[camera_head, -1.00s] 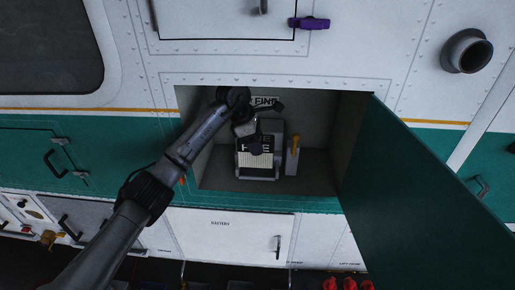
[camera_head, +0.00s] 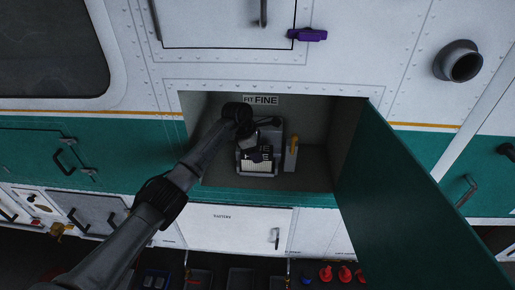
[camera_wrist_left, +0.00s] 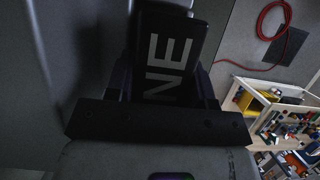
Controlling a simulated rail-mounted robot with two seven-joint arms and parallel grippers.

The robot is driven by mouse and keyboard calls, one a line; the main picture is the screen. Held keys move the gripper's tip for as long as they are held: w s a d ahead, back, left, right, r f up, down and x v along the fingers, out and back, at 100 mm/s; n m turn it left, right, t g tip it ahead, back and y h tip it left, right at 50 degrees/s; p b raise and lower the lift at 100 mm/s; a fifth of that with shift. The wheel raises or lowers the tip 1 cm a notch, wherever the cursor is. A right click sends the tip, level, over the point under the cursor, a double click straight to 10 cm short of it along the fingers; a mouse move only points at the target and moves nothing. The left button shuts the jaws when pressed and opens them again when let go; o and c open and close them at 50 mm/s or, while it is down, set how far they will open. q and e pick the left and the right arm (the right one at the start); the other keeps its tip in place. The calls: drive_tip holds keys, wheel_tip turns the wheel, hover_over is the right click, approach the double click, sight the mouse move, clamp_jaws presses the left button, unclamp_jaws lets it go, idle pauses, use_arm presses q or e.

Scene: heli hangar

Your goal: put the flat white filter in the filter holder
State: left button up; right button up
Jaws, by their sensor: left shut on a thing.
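My left gripper (camera_head: 254,150) is inside the open compartment and shut on the flat white filter (camera_head: 257,167). The filter's pale pleated face points out of the compartment, below a black lettered band. In the left wrist view, a black end with the letters "NE" (camera_wrist_left: 168,55) is between the fingers of my left gripper (camera_wrist_left: 163,85). The grey filter holder (camera_head: 275,135) stands around and behind the filter. The filter appears to be within the holder's frame, but I cannot tell how deep it sits. My right gripper is not in view.
A yellow-topped lever (camera_head: 293,148) stands just right of the holder. A "FINE" sign (camera_head: 261,100) is on the compartment's back wall. The green door (camera_head: 400,190) hangs open on the right. Free room shows on the compartment floor (camera_head: 315,178) at right.

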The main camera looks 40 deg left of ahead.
use_arm(q)
drive_tip(key=shift+w, duration=0.1)
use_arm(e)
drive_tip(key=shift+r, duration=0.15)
use_arm(q)
drive_tip(key=shift+f+b, duration=0.2)
drive_tip(key=shift+b, duration=0.1)
drive_tip(key=o, duration=1)
drive_tip(key=shift+o, duration=0.2)
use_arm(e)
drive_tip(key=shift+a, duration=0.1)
use_arm(q)
drive_tip(key=shift+r, duration=0.1)
drive_tip(key=shift+a+r+p, duration=0.15)
drive_tip(key=shift+r+p, duration=0.25)
drive_tip(key=shift+r, duration=0.05)
drive_tip(key=p+v, duration=0.1)
drive_tip(key=v, duration=0.1)
drive_tip(key=shift+a+r, duration=0.15)
drive_tip(key=shift+r, duration=0.15)
drive_tip(key=shift+s+a+r, duration=0.1)
drive_tip(key=shift+s+r, duration=0.1)
drive_tip(key=shift+s, duration=0.05)
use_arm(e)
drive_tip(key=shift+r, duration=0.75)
